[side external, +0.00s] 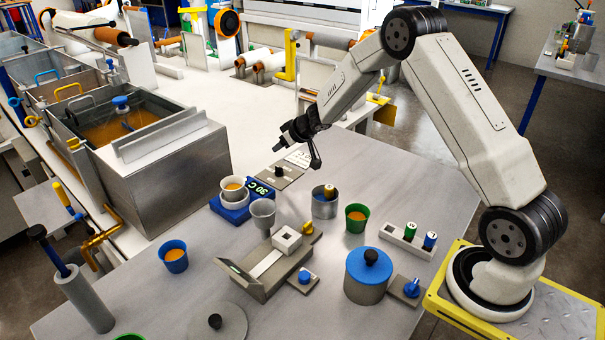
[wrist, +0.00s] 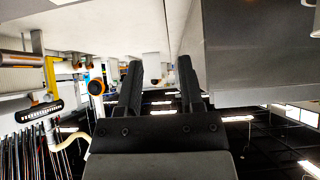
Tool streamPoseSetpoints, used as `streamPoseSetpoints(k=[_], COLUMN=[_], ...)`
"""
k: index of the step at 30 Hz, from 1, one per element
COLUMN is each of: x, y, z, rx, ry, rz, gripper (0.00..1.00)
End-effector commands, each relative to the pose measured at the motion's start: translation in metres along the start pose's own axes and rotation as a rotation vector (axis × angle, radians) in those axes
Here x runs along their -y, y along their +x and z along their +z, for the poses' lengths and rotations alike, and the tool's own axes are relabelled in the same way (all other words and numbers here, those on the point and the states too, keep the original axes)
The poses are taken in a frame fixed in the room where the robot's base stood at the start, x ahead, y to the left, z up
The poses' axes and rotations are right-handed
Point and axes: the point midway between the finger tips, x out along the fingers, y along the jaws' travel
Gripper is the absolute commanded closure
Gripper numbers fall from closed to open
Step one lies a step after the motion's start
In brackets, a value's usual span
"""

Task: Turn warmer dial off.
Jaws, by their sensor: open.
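A blue warmer base (side external: 231,213) stands left of the table's middle with a white cup (side external: 233,190) on it and a display (side external: 260,189) reading 30 C. A grey plate with a small black knob (side external: 280,171) lies just behind it. Blue dials also sit on small grey boxes, one (side external: 304,276) by the grey tray and one (side external: 411,288) beside the blue-lidded pot (side external: 367,281). I cannot tell for certain which dial is the warmer's. My gripper (side external: 294,150) is above the black-knob plate, clear of it. In the wrist view its two fingers (wrist: 160,82) are apart and empty.
A funnel-like grey cup (side external: 263,213), a metal can (side external: 325,206), a green cup (side external: 356,217) and a blue cup (side external: 174,256) stand on the table. A resin tank (side external: 160,175) is at left. The table's back right is clear.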

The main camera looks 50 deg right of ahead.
Motion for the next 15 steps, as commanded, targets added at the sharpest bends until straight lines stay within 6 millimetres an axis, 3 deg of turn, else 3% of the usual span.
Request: streamPoseSetpoints(k=[15], x=[-0.0006], y=[0.0073], z=[0.0064], rx=[0.0], ry=[0.0], rz=[-0.004], gripper=[0.52])
